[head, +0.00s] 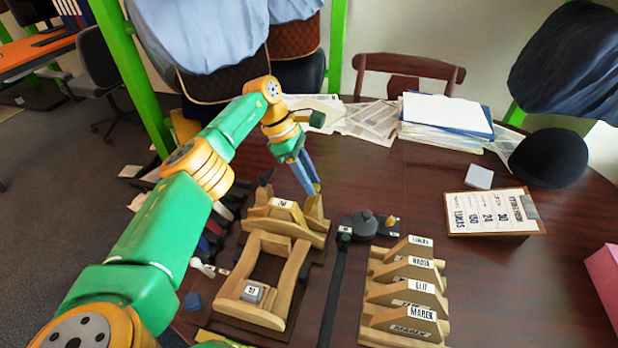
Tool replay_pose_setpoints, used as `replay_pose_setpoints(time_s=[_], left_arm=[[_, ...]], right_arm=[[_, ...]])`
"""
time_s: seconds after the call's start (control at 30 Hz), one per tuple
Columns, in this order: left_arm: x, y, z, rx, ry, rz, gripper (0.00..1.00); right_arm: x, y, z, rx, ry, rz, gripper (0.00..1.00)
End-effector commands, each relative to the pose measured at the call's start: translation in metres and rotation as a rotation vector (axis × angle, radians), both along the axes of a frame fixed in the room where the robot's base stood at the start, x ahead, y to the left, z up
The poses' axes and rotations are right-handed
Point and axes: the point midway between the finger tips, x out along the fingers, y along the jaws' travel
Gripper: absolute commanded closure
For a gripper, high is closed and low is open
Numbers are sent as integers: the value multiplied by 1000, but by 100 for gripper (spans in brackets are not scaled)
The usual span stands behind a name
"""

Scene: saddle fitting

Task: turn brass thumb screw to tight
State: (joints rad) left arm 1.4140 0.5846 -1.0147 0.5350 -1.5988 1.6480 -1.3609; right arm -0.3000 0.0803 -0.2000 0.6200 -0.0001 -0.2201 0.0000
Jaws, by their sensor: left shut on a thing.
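My left gripper (314,191) reaches down from the upper left with its blue fingers at the right end of a wooden saddle fixture (284,226). The fingers are shut on a small brass-coloured piece (317,187), which looks like the brass thumb screw. It is mostly hidden by the fingertips, and how far it is turned cannot be told. A lower wooden frame (295,270) stands in front of the fixture, with a small grey numbered block (253,292) in it. My right gripper is not in view.
A rack of name-labelled wooden pieces (412,290) stands to the right. Between lie a dark strap (335,285) and a dark round-topped device (364,223). A clipboard (495,212), papers (445,112) and a black helmet (548,158) lie farther back. The table's right middle is clear.

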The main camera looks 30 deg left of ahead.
Motion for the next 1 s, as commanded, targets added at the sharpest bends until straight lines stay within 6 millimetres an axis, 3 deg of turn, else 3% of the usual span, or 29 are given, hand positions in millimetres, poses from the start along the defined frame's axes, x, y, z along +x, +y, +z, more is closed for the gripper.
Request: replay_pose_setpoints(time_s=[0.47,0.5,0.6,0.87,1.0], left_arm=[[-1,0,-2,1,5,-14,100],[-1,0,-2,1,5,-14,60],[-1,0,-1,1,4,-14,39],[0,0,0,1,2,-12,39],[1,-7,24,1,2,-15,39]], right_arm=[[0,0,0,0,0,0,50],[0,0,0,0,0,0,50],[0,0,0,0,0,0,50],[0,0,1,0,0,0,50],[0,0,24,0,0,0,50]])
